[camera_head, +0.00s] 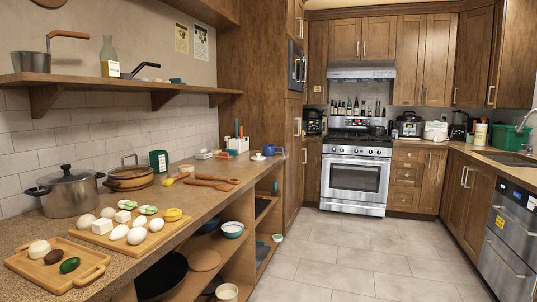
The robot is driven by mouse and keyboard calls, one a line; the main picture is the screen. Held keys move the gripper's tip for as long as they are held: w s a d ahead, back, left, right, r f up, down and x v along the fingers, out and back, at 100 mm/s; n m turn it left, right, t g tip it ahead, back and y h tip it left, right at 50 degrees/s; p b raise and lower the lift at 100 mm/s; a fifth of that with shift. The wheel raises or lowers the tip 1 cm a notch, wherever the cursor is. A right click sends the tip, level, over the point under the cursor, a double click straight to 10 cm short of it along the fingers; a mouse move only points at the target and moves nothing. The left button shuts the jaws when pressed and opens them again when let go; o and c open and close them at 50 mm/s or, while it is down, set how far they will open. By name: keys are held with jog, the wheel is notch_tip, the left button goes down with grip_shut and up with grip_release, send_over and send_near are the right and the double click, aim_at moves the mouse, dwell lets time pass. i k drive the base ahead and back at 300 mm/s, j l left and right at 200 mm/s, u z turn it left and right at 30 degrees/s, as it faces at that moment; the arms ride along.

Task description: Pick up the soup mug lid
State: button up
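A small, pale, low round piece (258,157) with a blue top lies near the far end of the left counter. It may be the soup mug lid, but it is too small to tell for sure. A blue mug (270,150) stands just to its right, near the counter's end. My gripper is not in view, and no part of my arm shows.
The left counter (205,174) holds a steel pot (68,191), a wooden-lidded pan (130,177), a food board (152,237) and a tray (28,262). A shelf (120,84) hangs above. The tiled floor (340,255) is clear towards the oven (357,178).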

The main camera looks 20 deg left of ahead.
aim_at(258, 157)
jog(key=i, duration=3.4)
jog(key=i+u, duration=0.45)
jog(key=i+l+u, duration=0.3)
jog(key=i+u, duration=0.15)
jog(key=i, duration=0.15)
jog(key=i+l+u, duration=0.4)
jog(key=i+l, duration=0.05)
jog(key=i, duration=0.05)
